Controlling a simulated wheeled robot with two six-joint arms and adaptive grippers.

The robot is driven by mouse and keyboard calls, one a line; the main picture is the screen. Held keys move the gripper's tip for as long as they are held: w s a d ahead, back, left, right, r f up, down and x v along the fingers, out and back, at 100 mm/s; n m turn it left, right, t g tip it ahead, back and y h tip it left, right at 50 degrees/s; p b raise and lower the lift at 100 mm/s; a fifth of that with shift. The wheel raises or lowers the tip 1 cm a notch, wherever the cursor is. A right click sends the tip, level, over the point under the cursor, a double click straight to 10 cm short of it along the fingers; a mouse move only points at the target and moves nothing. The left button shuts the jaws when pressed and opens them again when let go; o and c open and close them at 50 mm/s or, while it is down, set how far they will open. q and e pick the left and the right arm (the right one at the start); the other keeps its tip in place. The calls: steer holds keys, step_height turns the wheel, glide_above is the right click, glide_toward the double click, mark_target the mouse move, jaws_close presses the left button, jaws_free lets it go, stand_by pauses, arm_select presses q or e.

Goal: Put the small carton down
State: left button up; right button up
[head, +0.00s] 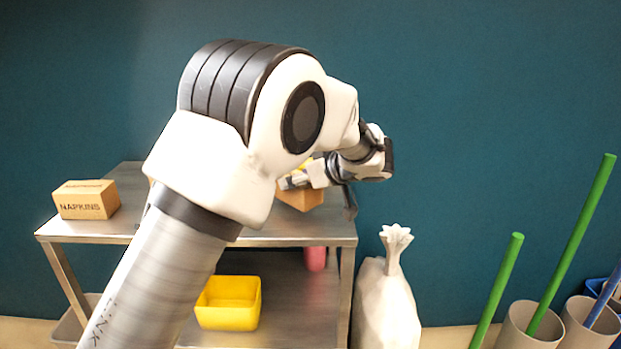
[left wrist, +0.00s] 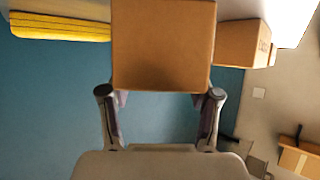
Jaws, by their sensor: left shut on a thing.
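A small plain brown carton (head: 300,199) shows at the right part of the metal cart's top (head: 290,231), partly hidden behind my left arm. My left gripper (left wrist: 160,98) is shut on this carton, which fills the top middle of the left wrist view (left wrist: 163,45) between the two fingers. In the head view the arm covers most of the hand. I cannot tell whether the carton's base touches the cart top. My right gripper is in neither view.
A napkins box (head: 86,200) stands at the cart's left end. A yellow bin (head: 228,302) is on the lower shelf, with a pink item (head: 315,259) behind. A white sack (head: 386,300) and green poles (head: 571,245) stand right of the cart. A yellow object (left wrist: 60,27) shows beside the carton.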

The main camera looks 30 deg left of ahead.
arm_select(q)
steer(key=shift+s+f, duration=0.2)
steer(key=shift+f, duration=0.35)
steer(key=shift+s+f, duration=0.2)
steer(key=shift+f, duration=0.35)
steer(key=shift+w+f, duration=0.15)
steer(key=shift+w, duration=0.05)
steer(key=shift+s+f+b, duration=0.1)
steer(key=shift+b, duration=0.35)
steer(key=o, duration=1.2)
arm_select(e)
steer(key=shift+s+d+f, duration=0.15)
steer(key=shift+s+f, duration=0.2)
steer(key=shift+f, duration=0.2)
